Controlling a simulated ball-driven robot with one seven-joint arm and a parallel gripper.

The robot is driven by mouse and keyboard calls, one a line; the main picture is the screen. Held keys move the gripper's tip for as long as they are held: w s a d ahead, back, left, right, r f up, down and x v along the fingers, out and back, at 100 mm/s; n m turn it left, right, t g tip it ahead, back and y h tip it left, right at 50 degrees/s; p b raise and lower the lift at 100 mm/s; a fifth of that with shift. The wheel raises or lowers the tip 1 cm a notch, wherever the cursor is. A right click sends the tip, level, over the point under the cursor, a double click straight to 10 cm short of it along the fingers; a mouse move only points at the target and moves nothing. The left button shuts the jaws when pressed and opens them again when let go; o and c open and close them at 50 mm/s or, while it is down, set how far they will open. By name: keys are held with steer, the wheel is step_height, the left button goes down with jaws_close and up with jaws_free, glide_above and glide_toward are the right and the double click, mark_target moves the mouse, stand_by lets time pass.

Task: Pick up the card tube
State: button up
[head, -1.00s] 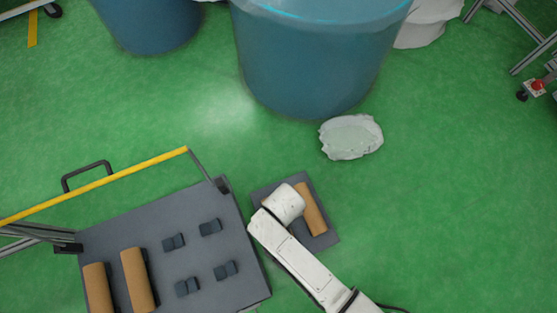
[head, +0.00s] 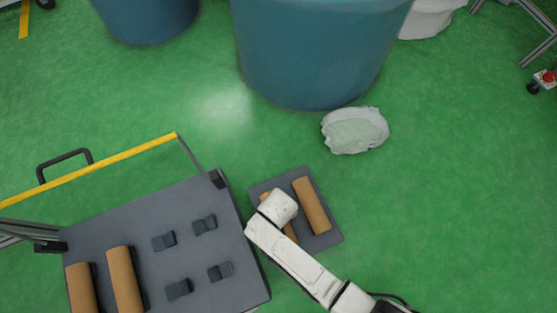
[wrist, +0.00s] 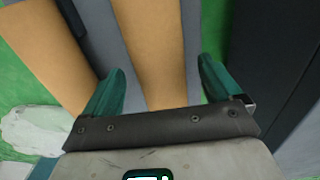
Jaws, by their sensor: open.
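Two tan card tubes lie side by side on a small grey platform (head: 326,238) in the head view. The right card tube (head: 312,205) is in plain sight. The left card tube (head: 289,230) is mostly hidden under my white arm. In the wrist view my gripper (wrist: 163,80) is open, its teal fingers on either side of one card tube (wrist: 152,50). That tube runs up the picture between them, and I cannot tell whether they touch it. Another card tube (wrist: 42,50) lies outside the left finger. The head view hides my fingers under the arm's end.
A grey cart (head: 205,260) with a yellow-barred handle (head: 100,167) stands at left, carrying two more tubes (head: 125,280) and several dark blocks (head: 204,224). A crumpled pale bag (head: 355,130) lies beyond the platform, near a big blue bin (head: 310,50).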

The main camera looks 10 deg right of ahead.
step_height(320, 180, down, 3)
steer(key=shift+w+f+b, duration=0.1)
steer(key=shift+b, duration=0.65)
steer(key=shift+c, duration=0.3)
steer(key=c, duration=1)
steer(key=shift+r, duration=0.2)
